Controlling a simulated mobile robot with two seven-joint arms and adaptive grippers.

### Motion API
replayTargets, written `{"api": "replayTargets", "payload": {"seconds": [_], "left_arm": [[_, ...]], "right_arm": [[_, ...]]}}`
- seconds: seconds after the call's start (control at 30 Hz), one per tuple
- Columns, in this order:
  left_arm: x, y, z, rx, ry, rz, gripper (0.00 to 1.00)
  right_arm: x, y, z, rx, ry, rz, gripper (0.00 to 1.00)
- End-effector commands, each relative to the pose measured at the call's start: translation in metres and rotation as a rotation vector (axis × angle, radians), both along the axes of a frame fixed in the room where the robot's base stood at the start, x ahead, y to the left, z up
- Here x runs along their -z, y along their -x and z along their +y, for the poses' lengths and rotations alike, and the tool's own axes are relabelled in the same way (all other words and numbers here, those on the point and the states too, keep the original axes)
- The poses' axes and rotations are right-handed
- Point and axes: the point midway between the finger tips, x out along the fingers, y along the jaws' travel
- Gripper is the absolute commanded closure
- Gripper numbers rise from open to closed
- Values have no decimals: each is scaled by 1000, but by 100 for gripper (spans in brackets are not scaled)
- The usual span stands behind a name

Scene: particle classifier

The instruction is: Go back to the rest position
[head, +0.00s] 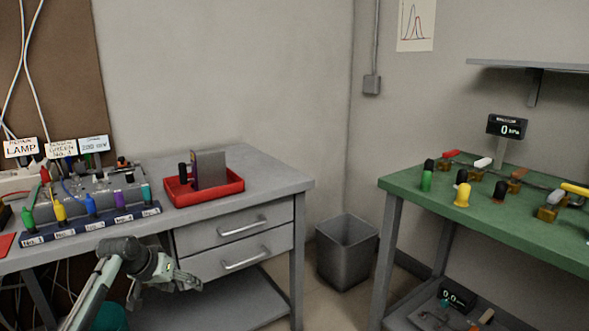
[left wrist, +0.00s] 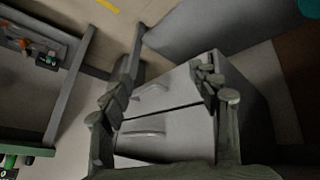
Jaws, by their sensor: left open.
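My left gripper (head: 188,281) hangs in front of the grey workbench (head: 262,166), below its top and left of the lower drawer handle. In the left wrist view my left gripper (left wrist: 161,88) has its two fingers spread apart with nothing between them. The grey drawers (left wrist: 165,110) show behind the fingers in that view. My right gripper is in neither view.
A red tray (head: 222,194) with a grey block stands on the workbench, right of a row of coloured plugs (head: 90,206). A grey bin (head: 346,252) stands between the workbench and the green table (head: 408,182). Floor shows between them.

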Motion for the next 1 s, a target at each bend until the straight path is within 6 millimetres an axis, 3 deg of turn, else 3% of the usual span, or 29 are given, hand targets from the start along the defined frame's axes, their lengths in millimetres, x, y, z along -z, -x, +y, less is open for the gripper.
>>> {"api": "replayTargets", "payload": {"seconds": [0.1, 0.33, 0.4, 0.47, 0.67, 0.77, 0.9, 1.0], "left_arm": [[-8, -20, 53, -87, -216, -93, 39], [-45, -41, 128, -183, -565, -244, 39], [-10, -21, 114, -158, -546, -203, 39], [11, -7, 106, -142, -538, -180, 39], [88, 59, 77, -89, -508, -90, 39], [132, 108, 59, -57, -487, -27, 39], [190, 194, 31, -17, -448, 72, 39], [221, 258, 14, 6, -419, 141, 39]], "right_arm": [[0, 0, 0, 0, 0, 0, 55], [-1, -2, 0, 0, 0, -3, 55], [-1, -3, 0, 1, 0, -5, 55], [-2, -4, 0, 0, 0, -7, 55], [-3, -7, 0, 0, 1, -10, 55], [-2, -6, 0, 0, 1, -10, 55], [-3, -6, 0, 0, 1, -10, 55], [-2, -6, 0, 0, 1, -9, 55]]}}
